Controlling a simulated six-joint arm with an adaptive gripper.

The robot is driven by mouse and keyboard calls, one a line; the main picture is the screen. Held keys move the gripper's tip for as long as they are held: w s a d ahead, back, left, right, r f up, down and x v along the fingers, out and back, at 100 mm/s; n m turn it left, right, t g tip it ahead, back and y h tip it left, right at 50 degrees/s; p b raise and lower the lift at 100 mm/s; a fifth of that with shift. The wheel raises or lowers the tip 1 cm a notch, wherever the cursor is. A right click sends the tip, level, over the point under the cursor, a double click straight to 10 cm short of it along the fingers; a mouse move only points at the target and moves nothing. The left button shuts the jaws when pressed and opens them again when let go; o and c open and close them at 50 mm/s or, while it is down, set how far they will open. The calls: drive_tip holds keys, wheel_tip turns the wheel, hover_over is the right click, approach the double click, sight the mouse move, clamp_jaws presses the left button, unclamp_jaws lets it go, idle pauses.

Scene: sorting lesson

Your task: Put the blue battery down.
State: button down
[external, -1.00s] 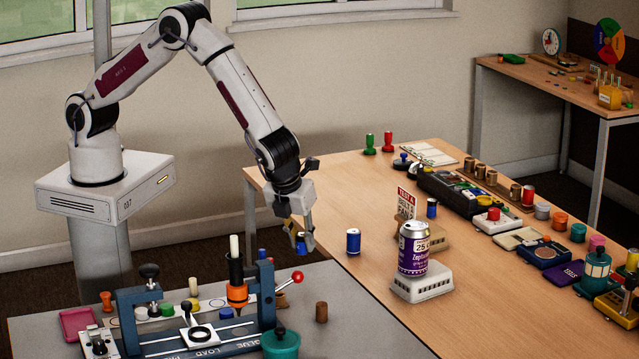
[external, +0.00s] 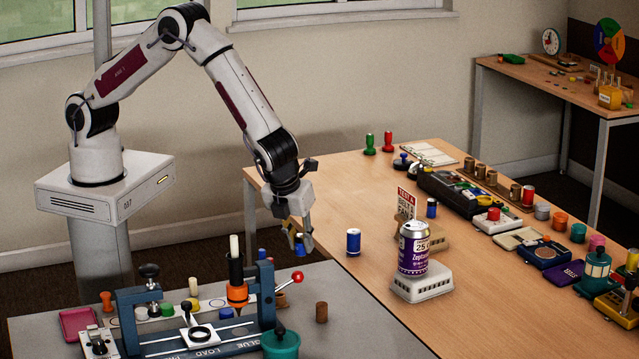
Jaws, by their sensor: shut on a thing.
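My gripper (external: 298,240) points down at the left edge of the wooden table, by the gap to the grey bench. It is shut on a blue battery (external: 300,249), which is small and partly hidden by the fingers. A second blue cylinder with pale ends (external: 353,241) stands upright on the wooden table, to the right of my gripper and apart from it. Another blue cylinder (external: 431,208) stands further back, near the small sign. I cannot tell whether the held battery touches anything below.
A purple can (external: 414,250) stands on a white block (external: 421,284) right of my gripper. A blue press fixture (external: 190,325) with a red-knobbed lever is on the grey bench (external: 375,335) in front. The wooden table (external: 345,190) is clear behind the upright cylinder.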

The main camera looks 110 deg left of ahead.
drive_tip(key=shift+w+d, duration=0.1)
drive_tip(key=shift+d, duration=0.3)
drive_tip(key=shift+m+t, duration=0.4)
drive_tip(key=shift+m, duration=0.4)
drive_tip(key=w+d, duration=0.1)
drive_tip(key=w+d+r, duration=0.1)
drive_tip(key=d, duration=0.1)
drive_tip(key=w+d+r, duration=0.1)
drive_tip(key=shift+w+d, duration=0.15)
drive_tip(key=shift+d, duration=0.05)
drive_tip(key=w+d+r+m+t+h, duration=0.2)
drive_tip(key=w+d+r+m+t, duration=0.1)
drive_tip(key=w+d+m, duration=0.4)
drive_tip(key=shift+w+d+r+m+h, duration=0.35)
drive_tip(key=shift+r+m, duration=0.55)
drive_tip(key=shift+m, duration=0.9)
drive_tip(key=shift+f, duration=0.15)
drive_tip(key=shift+f, duration=3)
